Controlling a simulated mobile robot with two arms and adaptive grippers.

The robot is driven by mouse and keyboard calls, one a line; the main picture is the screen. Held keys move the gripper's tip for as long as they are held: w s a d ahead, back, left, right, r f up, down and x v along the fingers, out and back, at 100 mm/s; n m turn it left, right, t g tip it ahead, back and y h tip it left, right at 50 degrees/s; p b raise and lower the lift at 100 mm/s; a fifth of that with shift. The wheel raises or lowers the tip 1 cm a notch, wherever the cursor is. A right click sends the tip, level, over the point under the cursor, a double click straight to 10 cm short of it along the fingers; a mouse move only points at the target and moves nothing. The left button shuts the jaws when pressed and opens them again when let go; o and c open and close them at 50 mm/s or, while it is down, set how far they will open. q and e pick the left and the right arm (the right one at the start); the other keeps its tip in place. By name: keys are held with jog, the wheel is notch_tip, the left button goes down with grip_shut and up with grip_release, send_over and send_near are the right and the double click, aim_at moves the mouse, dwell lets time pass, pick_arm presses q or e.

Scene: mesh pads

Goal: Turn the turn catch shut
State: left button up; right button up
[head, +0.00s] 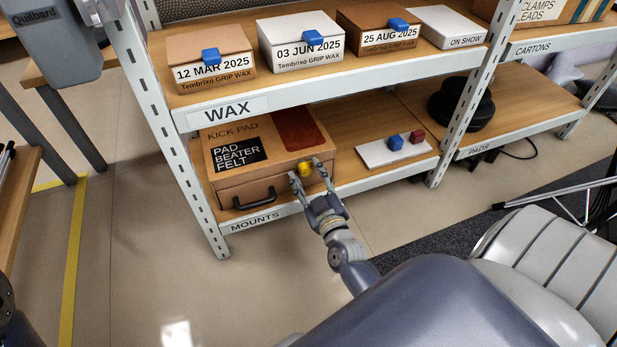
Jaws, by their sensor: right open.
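A yellow turn catch (304,168) shows on the front edge of a brown case (250,143) marked "KICK-PAD" and "PAD BEATER FELT". The case sits on the lower shelf with its lid down and a black handle (255,199) on its front. My right gripper (307,173) is open in front of the case, with one fingertip on each side of the catch. I cannot tell whether the fingers touch it. The catch's exact angle is too small to read. My left gripper is not in view.
The upper shelf (330,85) with wax boxes hangs above the case. A white card (375,154) with a blue and a red block lies to the right. Shelf posts (170,130) stand at the sides. A grey seat (545,260) is at the right; floor at left is clear.

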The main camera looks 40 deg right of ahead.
jog(key=c, duration=1.1)
